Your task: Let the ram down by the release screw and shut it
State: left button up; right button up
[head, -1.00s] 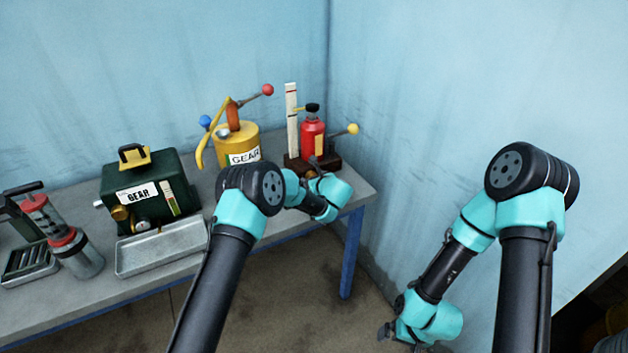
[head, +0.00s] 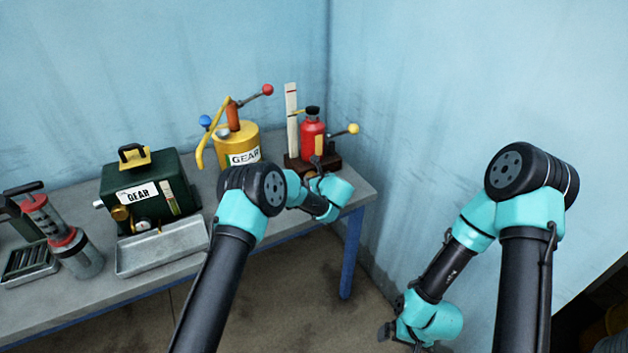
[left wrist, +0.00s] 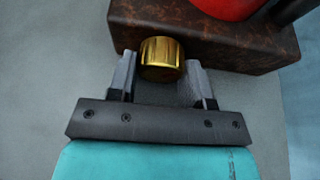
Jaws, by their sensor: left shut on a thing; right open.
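The red bottle jack (head: 312,137) stands on a dark brown base (head: 331,161) at the right end of the bench, with a black cap on its ram. A white marked scale (head: 291,115) stands upright beside it. In the left wrist view the brass release screw (left wrist: 160,55) sticks out of the base (left wrist: 215,35). My left gripper (left wrist: 161,68) is shut on the screw, one finger on each side. In the head view my own arm partly hides this gripper (head: 314,172). My right gripper (head: 387,333) is open and empty, low at the right, off the bench.
A yellow GEAR can (head: 238,141) with a red-knobbed lever stands left of the jack. A yellow-knobbed handle (head: 351,129) sticks out right of the jack.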

pick_arm(q)
jog(key=shift+m+y, duration=0.3)
jog(key=o, duration=0.9)
jog(key=v, duration=1.7)
jog(key=shift+s+d+r, duration=0.1)
jog(key=shift+r, duration=0.1)
